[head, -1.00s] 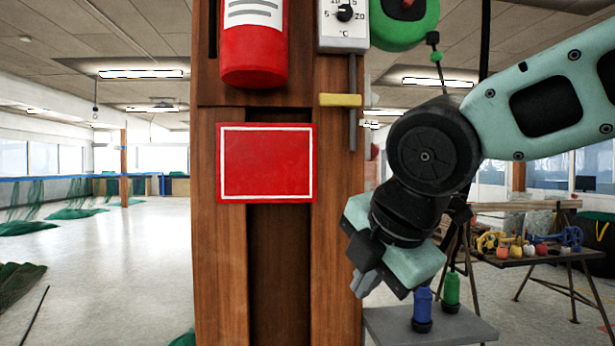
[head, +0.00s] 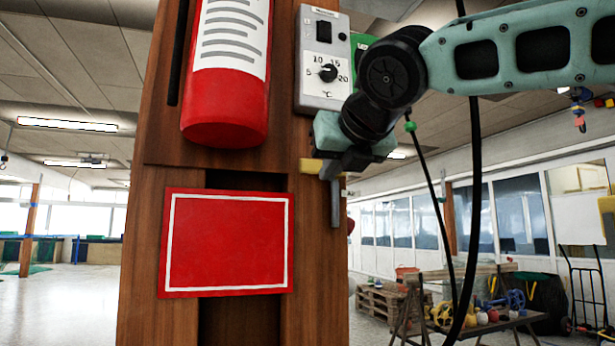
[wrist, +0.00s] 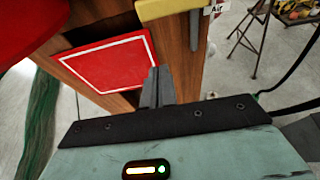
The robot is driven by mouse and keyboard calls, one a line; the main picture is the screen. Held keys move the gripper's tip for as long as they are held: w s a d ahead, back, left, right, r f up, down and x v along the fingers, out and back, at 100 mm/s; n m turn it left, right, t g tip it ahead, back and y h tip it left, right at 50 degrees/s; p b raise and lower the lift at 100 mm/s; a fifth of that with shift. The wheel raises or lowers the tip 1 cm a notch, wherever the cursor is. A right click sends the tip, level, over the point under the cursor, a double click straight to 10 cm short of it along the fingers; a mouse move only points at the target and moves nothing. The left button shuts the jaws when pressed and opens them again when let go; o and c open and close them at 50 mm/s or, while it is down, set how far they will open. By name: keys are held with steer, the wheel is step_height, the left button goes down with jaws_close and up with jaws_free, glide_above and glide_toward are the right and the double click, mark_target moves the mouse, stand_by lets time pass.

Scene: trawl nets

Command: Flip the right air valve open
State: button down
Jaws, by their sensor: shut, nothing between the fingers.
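One air valve shows, with a yellow handle (head: 310,166) set crosswise on a grey vertical pipe (head: 336,215) on the wooden post, below the thermostat box. My gripper (head: 328,172) is shut and empty; in the head view it overlaps the handle's right part and hides it. In the wrist view the yellow handle (wrist: 172,8) lies at the top edge, with an "Air" label (wrist: 214,11) beside it and the grey pipe (wrist: 194,32) below. My fingertips (wrist: 154,72) show below the handle, with a visible gap in the picture. Contact cannot be told.
The wooden post (head: 150,235) carries a fire extinguisher (head: 228,85), a white-and-grey thermostat box (head: 323,75) and a red panel (head: 228,243). A dark cable (head: 477,190) hangs to the right. A worktable (head: 500,325) with floats stands behind at right. Open floor lies left.

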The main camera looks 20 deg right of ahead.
mark_target(311, 173)
steer(key=shift+w, duration=0.1)
steer(key=p+x, duration=0.4)
steer(key=x, duration=0.6)
step_height(311, 173, up, 4)
steer(key=shift+f+p, duration=0.1)
steer(key=shift+p, duration=0.95)
steer(key=shift+a, duration=0.1)
steer(key=shift+r+p, duration=0.25)
steer(key=shift+p, duration=0.15)
